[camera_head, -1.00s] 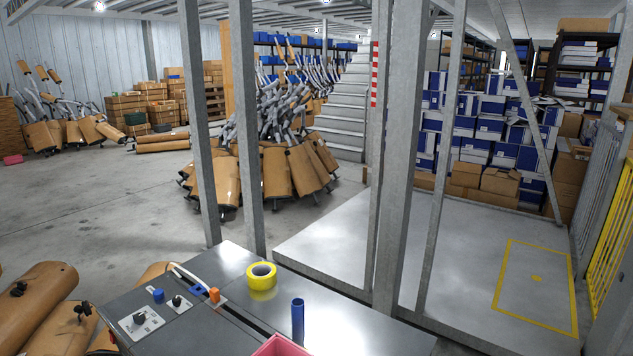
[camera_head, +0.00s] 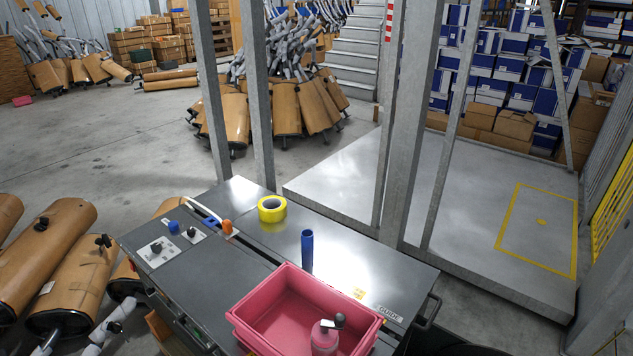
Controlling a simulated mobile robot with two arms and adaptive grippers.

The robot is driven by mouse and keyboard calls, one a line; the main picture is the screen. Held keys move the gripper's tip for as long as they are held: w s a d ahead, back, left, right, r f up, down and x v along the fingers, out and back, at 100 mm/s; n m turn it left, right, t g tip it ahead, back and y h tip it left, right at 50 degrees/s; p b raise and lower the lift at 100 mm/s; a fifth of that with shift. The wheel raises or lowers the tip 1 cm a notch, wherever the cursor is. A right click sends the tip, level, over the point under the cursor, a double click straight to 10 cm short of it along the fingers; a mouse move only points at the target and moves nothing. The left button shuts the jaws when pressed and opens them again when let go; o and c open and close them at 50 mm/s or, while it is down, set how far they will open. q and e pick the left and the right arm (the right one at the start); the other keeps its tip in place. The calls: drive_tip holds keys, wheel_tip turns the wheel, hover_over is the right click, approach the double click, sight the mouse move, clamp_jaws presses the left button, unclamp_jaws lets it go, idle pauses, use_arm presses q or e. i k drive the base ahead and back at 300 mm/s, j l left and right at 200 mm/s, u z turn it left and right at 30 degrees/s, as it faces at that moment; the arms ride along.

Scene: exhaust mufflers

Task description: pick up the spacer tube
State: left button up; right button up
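A dark blue tube (camera_head: 307,250), which looks like the spacer tube, stands upright on the grey metal bench top (camera_head: 275,240). It is just behind the far rim of a pink bin (camera_head: 236,325). Neither of my grippers shows in the head view, so I cannot see whether they are open or shut.
A yellow tape roll (camera_head: 272,209) lies behind the tube. A pink bottle (camera_head: 325,338) is in the bin. A control panel (camera_head: 160,250) with knobs is at left. Grey posts (camera_head: 399,130) rise behind the bench. Wrapped mufflers (camera_head: 45,250) lie on the floor at left.

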sight(307, 235)
drive_tip(key=j+z, duration=0.15)
drive_tip(key=z, duration=0.75)
drive_tip(key=j+z, duration=0.3)
drive_tip(key=j, duration=0.15)
drive_tip(key=k+j+z, duration=0.1)
drive_tip(key=j+z, duration=0.15)
drive_tip(key=j, duration=0.15)
drive_tip(key=k+j+z, duration=0.1)
drive_tip(key=j+z, duration=0.2)
drive_tip(key=k+j+z, duration=0.25)
drive_tip(key=j, duration=0.2)
drive_tip(key=i+j, duration=0.05)
drive_tip(key=i, duration=0.05)
